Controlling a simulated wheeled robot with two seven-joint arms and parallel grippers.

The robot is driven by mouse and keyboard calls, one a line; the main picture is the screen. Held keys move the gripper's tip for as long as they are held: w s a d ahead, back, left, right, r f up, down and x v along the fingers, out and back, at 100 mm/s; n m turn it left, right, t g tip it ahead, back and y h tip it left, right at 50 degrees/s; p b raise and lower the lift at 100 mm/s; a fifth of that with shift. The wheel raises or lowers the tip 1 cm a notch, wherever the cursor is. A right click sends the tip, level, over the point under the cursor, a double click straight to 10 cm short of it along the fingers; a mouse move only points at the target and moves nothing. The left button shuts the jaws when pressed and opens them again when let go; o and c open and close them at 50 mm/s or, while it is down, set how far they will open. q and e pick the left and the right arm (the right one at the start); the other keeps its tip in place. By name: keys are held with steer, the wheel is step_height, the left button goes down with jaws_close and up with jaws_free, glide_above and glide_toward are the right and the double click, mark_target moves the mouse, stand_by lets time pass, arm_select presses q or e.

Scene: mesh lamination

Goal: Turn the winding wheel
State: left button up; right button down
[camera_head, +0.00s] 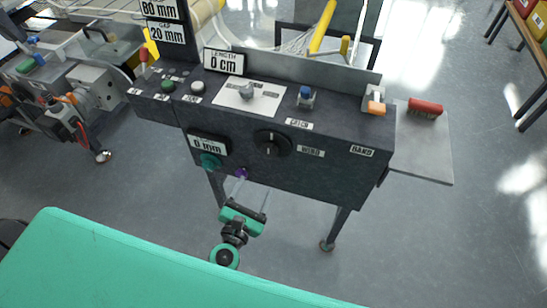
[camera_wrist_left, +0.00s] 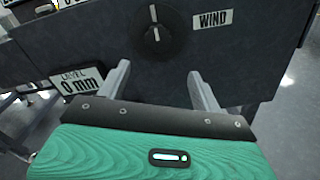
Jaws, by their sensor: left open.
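The winding wheel (camera_head: 271,143) is a round black knob with a white pointer line. It sits on the dark front panel, left of the WIND label (camera_head: 310,151). It also shows at the top of the left wrist view (camera_wrist_left: 155,32), with its pointer close to upright. My left gripper (camera_head: 253,184) is below and in front of the wheel, apart from it. In the left wrist view its two fingers (camera_wrist_left: 158,75) are spread with nothing between them, the wheel lying ahead of them. My right gripper is not in view.
A small purple part (camera_head: 241,173) shows near my left fingertips. A red-topped brush (camera_head: 425,106) lies on the right side plate.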

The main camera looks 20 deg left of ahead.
mark_target(269, 152)
arm_select(q)
steer(key=shift+n, duration=0.4)
steer(key=w+p, duration=0.1)
steer(key=w, duration=0.3)
steer(key=w+p, duration=0.1)
steer(key=w, duration=0.3)
steer(key=w+r+p, duration=0.1)
steer(key=w, duration=0.4)
steer(key=shift+d, duration=0.25)
steer(key=shift+w, duration=0.45)
steer(key=c, duration=1)
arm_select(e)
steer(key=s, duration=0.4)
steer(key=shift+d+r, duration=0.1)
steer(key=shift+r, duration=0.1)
